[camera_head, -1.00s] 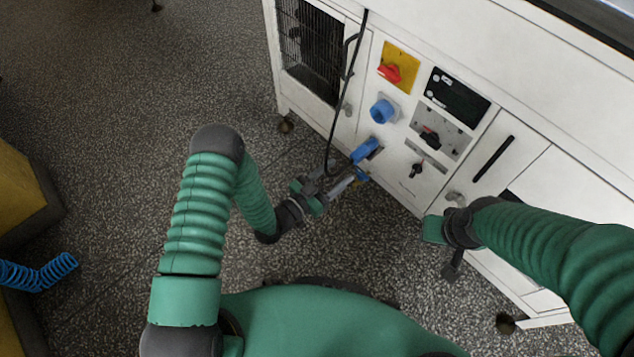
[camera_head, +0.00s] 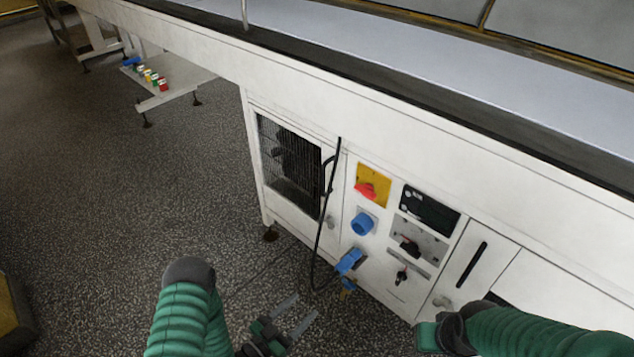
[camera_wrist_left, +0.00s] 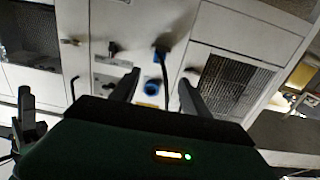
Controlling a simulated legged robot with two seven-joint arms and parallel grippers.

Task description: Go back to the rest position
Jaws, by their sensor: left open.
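My left gripper (camera_head: 292,318) is low in the head view, over the floor in front of the white machine (camera_head: 270,205). Its two fingers are apart with nothing between them. In the left wrist view its fingers (camera_wrist_left: 155,88) also stand apart, pointing toward the machine's panel. A blue plug (camera_head: 349,261) with a black cable sits at the panel, apart from the gripper. My right arm comes in at the lower right, its end (camera_head: 440,335) close to the machine's front; its fingers cannot be made out.
The panel carries a red switch on a yellow plate (camera_head: 370,188), a blue socket (camera_head: 362,223) and black knobs. A black cable (camera_head: 319,235) hangs in front of it. A mesh door (camera_head: 290,165) is to the left. The speckled floor (camera_head: 120,220) on the left is open.

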